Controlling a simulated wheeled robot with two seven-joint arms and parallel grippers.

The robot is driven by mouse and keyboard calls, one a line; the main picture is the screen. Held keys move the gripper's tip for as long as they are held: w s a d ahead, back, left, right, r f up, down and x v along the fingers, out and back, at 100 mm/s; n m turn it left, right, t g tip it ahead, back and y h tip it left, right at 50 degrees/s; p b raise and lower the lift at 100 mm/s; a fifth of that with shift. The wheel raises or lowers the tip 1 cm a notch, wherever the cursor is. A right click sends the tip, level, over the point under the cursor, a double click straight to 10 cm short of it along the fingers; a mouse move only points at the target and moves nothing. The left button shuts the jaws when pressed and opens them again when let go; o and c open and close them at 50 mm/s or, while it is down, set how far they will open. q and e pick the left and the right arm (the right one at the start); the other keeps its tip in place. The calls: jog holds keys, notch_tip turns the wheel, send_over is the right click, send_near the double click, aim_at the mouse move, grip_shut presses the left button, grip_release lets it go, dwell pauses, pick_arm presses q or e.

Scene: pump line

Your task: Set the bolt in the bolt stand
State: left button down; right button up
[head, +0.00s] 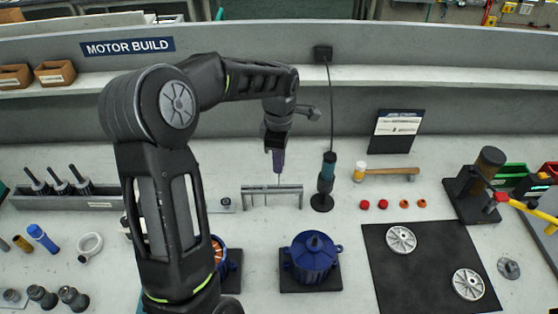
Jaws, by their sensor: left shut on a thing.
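My left gripper (277,141) points down over the middle of the bench. A small plate with a dark stub (226,204) lies left of the rack, partly beside my arm. I cannot clearly identify the bolt or its stand. My right gripper is not in view.
Blue motor housing (312,258) sits in front. A mallet (385,171) and a black mat (382,250) with two discs lie right. My arm hides the bench's left-centre.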

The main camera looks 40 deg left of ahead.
aim_at(279, 188)
pick_arm(q)
jog(key=shift+f+b, duration=3.05)
jog(key=shift+f, duration=0.95)
jog(key=c, duration=1.4)
grip_release()
jog(key=shift+o, duration=0.7)
jog(key=shift+r+p, duration=1.95)
jog(key=shift+r, duration=1.1)
